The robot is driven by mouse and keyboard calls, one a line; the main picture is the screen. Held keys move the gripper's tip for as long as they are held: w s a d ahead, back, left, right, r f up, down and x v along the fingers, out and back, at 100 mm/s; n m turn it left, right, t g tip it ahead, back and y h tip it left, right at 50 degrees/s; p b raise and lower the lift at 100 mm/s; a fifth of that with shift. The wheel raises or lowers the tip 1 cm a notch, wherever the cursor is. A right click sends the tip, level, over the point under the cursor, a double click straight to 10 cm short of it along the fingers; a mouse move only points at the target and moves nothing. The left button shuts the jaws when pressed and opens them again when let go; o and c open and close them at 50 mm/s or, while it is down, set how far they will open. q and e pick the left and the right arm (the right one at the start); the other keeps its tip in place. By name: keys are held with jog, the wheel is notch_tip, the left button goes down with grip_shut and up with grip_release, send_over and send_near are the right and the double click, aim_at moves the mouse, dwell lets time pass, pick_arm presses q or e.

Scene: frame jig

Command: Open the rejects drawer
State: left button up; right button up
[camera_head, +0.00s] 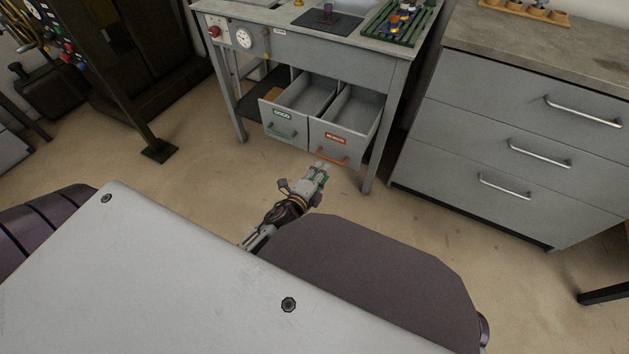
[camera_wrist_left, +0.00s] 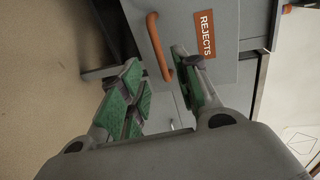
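The rejects drawer (camera_head: 337,139) hangs under the grey workbench, pulled out, with its inside showing. It has an orange label and an orange bar handle (camera_head: 331,158). In the left wrist view, the drawer front (camera_wrist_left: 221,70) with its "REJECTS" label is close, and the handle (camera_wrist_left: 155,42) lies between the fingertips, nearer the right-hand finger. My left gripper (camera_head: 320,169) is just in front of the handle. Its green-padded fingers (camera_wrist_left: 157,62) are apart, not closed on the handle; whether one touches it I cannot tell. My right gripper is not in view.
The "GOOD" drawer (camera_head: 281,130), with a green handle, is also out, just left of the rejects drawer. A bench leg (camera_head: 371,160) stands to the right. A grey cabinet (camera_head: 505,125) with bar handles is farther right. The floor (camera_head: 205,185) before the drawers is clear.

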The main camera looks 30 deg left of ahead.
pick_arm(q)
jog(key=shift+v, duration=1.95)
jog(key=shift+a, duration=0.1)
